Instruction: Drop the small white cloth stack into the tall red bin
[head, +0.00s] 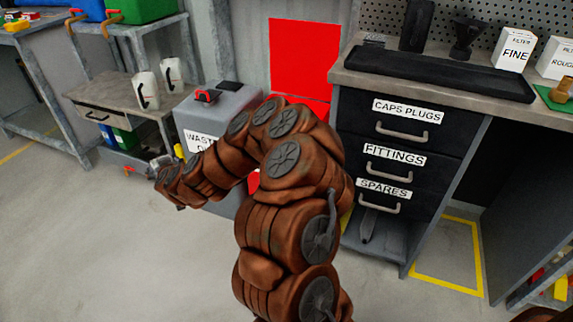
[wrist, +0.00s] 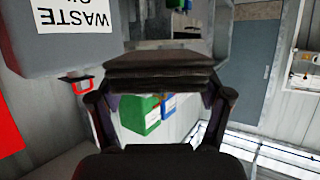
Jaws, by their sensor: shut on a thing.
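My gripper (wrist: 160,95) is shut on a dark, flat, layered stack (wrist: 160,68), held crosswise between its two fingers. It looks dark brown here, and I cannot tell whether it is the small white cloth stack. In the head view my gripper (head: 160,168) is small, low in front of the bench and left of the grey waste container. No separate white cloth stack is clear. A tall red surface (head: 305,55) stands against the wall behind my arm, with more red (head: 312,110) below it. My arm hides its lower part, so I cannot tell whether it is the bin.
The grey waste container (head: 225,103) with a red catch stands beside my forearm. A bench (head: 115,90) holds two white jugs (head: 147,90). Green and blue containers (head: 124,138) sit beneath it. A dark drawer cabinet (head: 400,145) stands right. Floor at lower left is clear.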

